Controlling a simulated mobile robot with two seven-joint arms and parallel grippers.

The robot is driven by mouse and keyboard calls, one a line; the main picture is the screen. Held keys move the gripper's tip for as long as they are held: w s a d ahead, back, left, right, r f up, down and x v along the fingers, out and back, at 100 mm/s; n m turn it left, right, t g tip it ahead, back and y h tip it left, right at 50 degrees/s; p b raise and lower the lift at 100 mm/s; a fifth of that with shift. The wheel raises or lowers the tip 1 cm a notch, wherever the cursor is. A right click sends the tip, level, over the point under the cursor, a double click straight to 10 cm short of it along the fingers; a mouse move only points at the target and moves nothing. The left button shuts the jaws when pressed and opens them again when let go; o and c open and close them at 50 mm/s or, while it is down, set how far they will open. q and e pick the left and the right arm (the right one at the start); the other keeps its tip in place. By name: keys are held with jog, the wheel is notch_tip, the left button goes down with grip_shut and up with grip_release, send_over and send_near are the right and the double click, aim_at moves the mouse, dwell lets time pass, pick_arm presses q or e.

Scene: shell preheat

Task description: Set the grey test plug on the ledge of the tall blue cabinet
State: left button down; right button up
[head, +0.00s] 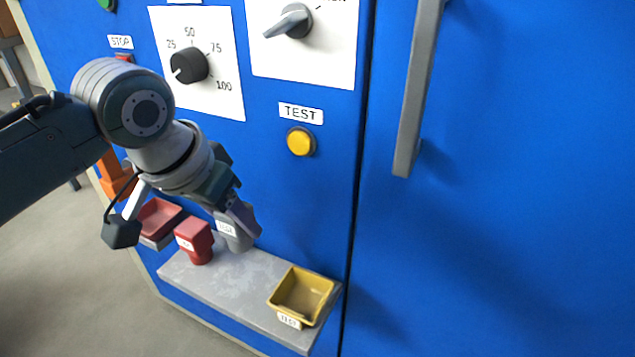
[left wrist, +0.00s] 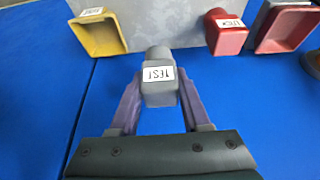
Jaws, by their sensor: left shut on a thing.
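The grey test plug (head: 232,238) has a white TEST label. My left gripper (head: 240,220) is shut on it, with a finger on each side of the plug in the left wrist view (left wrist: 158,92). The plug is at the grey ledge (head: 225,283) of the tall blue cabinet (head: 480,230), beside the red plug. I cannot tell whether its lower end touches the ledge. The gripper partly hides the plug in the head view. My right gripper is in neither view.
A red plug (head: 195,240) stands on the ledge just left of the grey plug. A yellow TEST tray (head: 325,300) is at the ledge's right end, and a red tray (head: 153,238) is at the left. The ledge's middle is bare. A door handle (head: 412,100) sticks out at the right.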

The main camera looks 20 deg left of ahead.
aim_at(236, 251)
pick_arm(q)
notch_tip(236, 251, down, 4)
jog(key=shift+r+b, duration=0.15)
jog(key=shift+b, duration=0.35)
notch_tip(236, 251, down, 4)
jog(key=shift+f+b, duration=0.15)
jog(key=shift+b, duration=0.95)
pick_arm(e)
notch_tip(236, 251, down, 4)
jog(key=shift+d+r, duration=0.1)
pick_arm(q)
jog(key=shift+w, duration=0.1)
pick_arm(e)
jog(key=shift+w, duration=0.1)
pick_arm(q)
jog(key=shift+c, duration=1.8)
grip_release()
jog(key=shift+f, duration=0.1)
